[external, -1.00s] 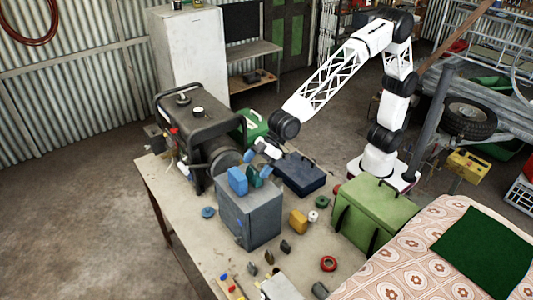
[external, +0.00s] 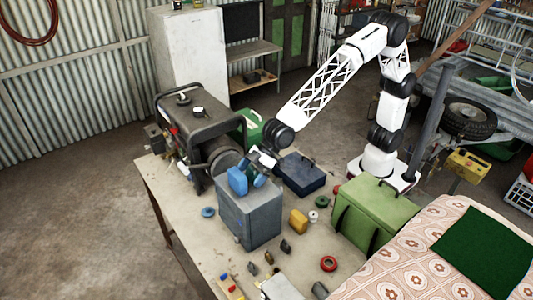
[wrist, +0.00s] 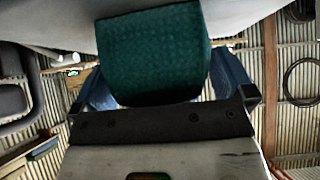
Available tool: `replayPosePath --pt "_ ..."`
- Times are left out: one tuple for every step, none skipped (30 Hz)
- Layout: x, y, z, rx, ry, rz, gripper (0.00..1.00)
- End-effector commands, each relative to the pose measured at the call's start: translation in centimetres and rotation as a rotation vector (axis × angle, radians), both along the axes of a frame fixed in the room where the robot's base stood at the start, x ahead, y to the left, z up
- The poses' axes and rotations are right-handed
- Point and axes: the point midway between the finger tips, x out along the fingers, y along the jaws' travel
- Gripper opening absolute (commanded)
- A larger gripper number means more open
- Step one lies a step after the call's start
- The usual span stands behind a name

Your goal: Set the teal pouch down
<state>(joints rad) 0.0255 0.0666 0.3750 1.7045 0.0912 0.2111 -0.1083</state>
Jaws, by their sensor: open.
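The teal pouch (wrist: 152,52) fills the upper middle of the wrist view, between the two blue fingers of my gripper (wrist: 163,84). My gripper is open, with a finger on either side of the pouch. In the external view my gripper (external: 255,172) is low over the top of the grey box (external: 250,212). I cannot tell whether a finger still touches the pouch.
A black generator (external: 195,135) stands close on the left. A dark blue case (external: 302,173) and a green box (external: 375,215) are to the right. A yellow item (external: 298,221) and several small things lie on the table (external: 185,235).

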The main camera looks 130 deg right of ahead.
Motion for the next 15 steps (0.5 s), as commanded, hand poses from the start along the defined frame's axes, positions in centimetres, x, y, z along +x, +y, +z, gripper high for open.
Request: replayPosePath --pt "-0.01 0.0 0.01 0.0 0.0 0.0 1.0" --pt "-0.01 0.0 0.01 0.0 0.0 0.0 0.98" --pt "-0.01 0.0 0.01 0.0 0.0 0.0 0.92" --pt "-0.01 0.0 0.01 0.0 0.0 0.0 0.88" --pt "0.0 0.0 0.0 0.0 0.0 0.0 0.83" --pt "-0.01 0.0 -0.01 0.0 0.0 0.0 0.77" --pt "-0.01 0.0 0.01 0.0 0.0 0.0 0.72" --pt "-0.01 0.0 0.01 0.0 0.0 0.0 0.68" --pt "-0.01 0.0 0.02 0.0 0.0 0.0 0.62" --pt "-0.01 0.0 0.02 0.0 0.0 0.0 0.62" --pt "-0.01 0.0 0.02 0.0 0.0 0.0 0.62" --pt "-0.01 0.0 0.02 0.0 0.0 0.0 0.62" --pt "-0.01 0.0 0.02 0.0 0.0 0.0 0.62" --pt "-0.01 0.0 0.02 0.0 0.0 0.0 0.62" --pt "-0.01 0.0 0.04 0.0 0.0 0.0 0.62"
